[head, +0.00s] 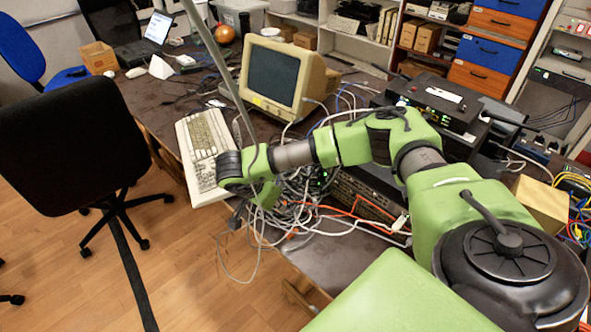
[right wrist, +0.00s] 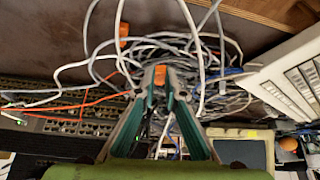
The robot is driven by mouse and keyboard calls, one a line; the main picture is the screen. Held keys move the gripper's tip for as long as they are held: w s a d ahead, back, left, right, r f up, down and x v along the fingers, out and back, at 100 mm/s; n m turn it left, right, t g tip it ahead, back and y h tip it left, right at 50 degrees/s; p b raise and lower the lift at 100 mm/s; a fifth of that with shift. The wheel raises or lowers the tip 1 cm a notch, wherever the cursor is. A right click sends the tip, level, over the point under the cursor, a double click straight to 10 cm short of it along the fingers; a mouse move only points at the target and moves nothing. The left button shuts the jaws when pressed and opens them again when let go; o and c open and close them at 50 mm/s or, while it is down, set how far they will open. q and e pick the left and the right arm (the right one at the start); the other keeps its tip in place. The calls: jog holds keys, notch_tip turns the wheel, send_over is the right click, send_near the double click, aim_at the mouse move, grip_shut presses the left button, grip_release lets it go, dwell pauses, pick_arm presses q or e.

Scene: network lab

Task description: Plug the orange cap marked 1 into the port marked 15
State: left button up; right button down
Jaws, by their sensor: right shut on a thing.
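My right gripper (right wrist: 160,78) is shut on a small orange cap (right wrist: 160,75), held between its fingertips in the right wrist view. No number can be read on it. In the head view my right gripper (head: 238,215) hangs by the table edge, near a tangle of cables, and the cap cannot be made out there. A second orange piece (right wrist: 123,42) shows beyond the fingertips in the right wrist view. Rack switches with rows of ports (right wrist: 50,95) lie left of the gripper in that view; port numbers are too small to read. My left gripper is not in view.
Grey cables (head: 290,195) are heaped around the gripper. A beige keyboard (head: 205,150) and an old monitor (head: 275,75) stand beyond it on the dark table. A black office chair (head: 65,140) stands on the left, with open floor in front.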

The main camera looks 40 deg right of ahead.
jog(key=shift+m, duration=0.3)
jog(key=s+d+p, duration=0.2)
jog(key=s+p, duration=0.1)
jog(key=s+d+p, duration=0.1)
jog(key=p, duration=0.1)
jog(key=shift+s, duration=0.3)
jog(key=shift+m+g, duration=0.4)
jog(key=s+d+p, duration=0.4)
jog(key=s+d+r+p, duration=0.1)
jog(key=s+d+p, duration=0.1)
jog(key=s+d, duration=0.1)
jog(key=shift+p, duration=0.3)
jog(key=shift+w+d+f+b, duration=0.1)
jog(key=shift+d+b, duration=0.05)
jog(key=shift+d, duration=1.1)
jog(key=shift+w+d+f+b, duration=0.1)
jog(key=shift+d+b, duration=0.05)
jog(key=shift+d, duration=1.1)
jog(key=shift+d+r+b, duration=0.1)
jog(key=shift+b, duration=0.2)
jog(key=shift+d+b, duration=0.4)
jog(key=shift+d, duration=0.35)
jog(key=c, duration=2)
grip_release()
jog(key=shift+c, duration=0.2)
jog(key=v, duration=1.2)
jog(key=shift+a, duration=0.1)
